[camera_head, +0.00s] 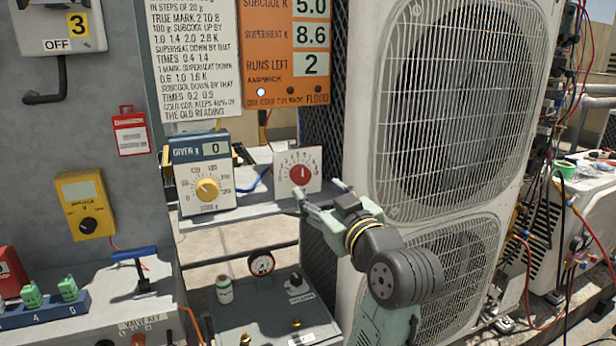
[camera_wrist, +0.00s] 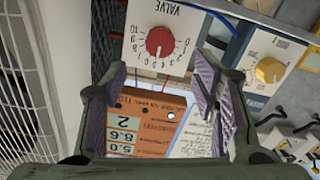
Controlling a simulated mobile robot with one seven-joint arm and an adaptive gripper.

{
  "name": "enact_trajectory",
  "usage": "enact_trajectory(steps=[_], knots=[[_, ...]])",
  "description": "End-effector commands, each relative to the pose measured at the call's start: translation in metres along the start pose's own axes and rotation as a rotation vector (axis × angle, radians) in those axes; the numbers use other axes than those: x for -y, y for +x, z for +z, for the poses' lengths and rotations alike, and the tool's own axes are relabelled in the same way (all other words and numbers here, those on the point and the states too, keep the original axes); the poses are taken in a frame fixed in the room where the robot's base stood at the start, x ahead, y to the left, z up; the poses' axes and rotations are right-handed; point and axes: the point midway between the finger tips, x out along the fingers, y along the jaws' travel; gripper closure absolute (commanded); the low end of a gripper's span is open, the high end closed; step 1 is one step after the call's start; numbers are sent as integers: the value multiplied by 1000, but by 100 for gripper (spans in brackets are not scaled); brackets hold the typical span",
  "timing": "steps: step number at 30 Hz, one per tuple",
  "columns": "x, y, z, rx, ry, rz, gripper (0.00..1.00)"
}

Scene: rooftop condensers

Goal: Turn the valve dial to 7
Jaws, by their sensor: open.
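The valve dial is a red round knob (camera_head: 300,174) on a white plate marked with a numbered scale. It shows upside down in the wrist view (camera_wrist: 160,41), with the word VALVE on its plate. A small light mark is on the knob, but I cannot tell which number it points at. My gripper (camera_head: 320,190) is open just in front of the plate's lower edge. In the wrist view my gripper (camera_wrist: 163,74) has its two fingers spread wide with nothing between them; the knob appears beyond the fingertips, apart from them.
An orange panel (camera_head: 288,60) reads subcool 5.0, superheat 8.6, runs left 2. Left of the valve stands a box with a yellow knob (camera_head: 207,189) and a display of 0. A large condenser (camera_head: 455,100) rises close on the right. A gauge (camera_head: 261,263) sits below.

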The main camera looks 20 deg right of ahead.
Motion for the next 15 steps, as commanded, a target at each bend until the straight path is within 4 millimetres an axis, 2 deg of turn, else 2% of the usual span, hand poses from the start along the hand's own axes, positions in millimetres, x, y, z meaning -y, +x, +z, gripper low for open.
enact_trajectory(steps=[9,15], knots=[[1,61,-2,1,2,-4,46],[1,84,-1,0,3,-1,46]])
